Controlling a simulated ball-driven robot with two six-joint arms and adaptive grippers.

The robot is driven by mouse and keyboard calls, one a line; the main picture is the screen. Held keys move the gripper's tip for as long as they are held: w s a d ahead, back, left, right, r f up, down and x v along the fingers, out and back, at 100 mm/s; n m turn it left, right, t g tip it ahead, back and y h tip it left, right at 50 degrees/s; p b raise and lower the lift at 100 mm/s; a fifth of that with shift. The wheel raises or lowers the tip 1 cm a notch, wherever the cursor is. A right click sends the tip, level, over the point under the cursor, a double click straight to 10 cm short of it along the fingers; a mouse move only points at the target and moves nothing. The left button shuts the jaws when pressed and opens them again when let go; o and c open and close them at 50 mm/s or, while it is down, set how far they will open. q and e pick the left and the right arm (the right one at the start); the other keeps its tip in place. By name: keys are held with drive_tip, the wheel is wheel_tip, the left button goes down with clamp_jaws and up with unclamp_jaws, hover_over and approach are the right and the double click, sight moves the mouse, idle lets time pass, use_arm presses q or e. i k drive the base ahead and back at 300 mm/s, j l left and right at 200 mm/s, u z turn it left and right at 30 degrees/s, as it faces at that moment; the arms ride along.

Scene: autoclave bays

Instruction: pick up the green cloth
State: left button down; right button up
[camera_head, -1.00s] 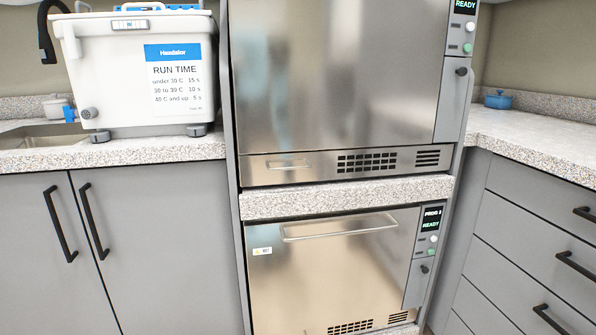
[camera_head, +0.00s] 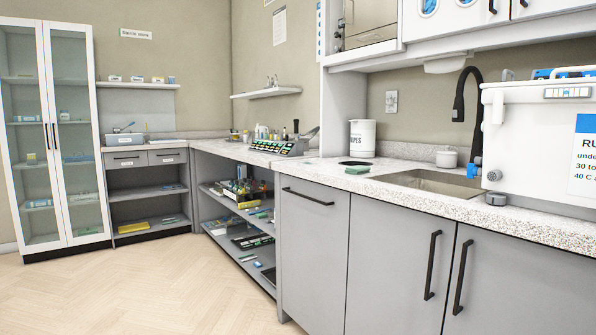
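Neither of my grippers shows in the head view.
A dark round opening (camera_head: 355,163) and a white canister (camera_head: 362,139) are just behind the cloth. The sink (camera_head: 430,181) with a black tap (camera_head: 461,100) and a large white machine (camera_head: 535,140) stand to the right. Open wooden floor (camera_head: 130,290) lies at left.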

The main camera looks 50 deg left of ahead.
sight(359, 169)
drive_tip(key=u, duration=1.25)
drive_tip(key=i, duration=0.2)
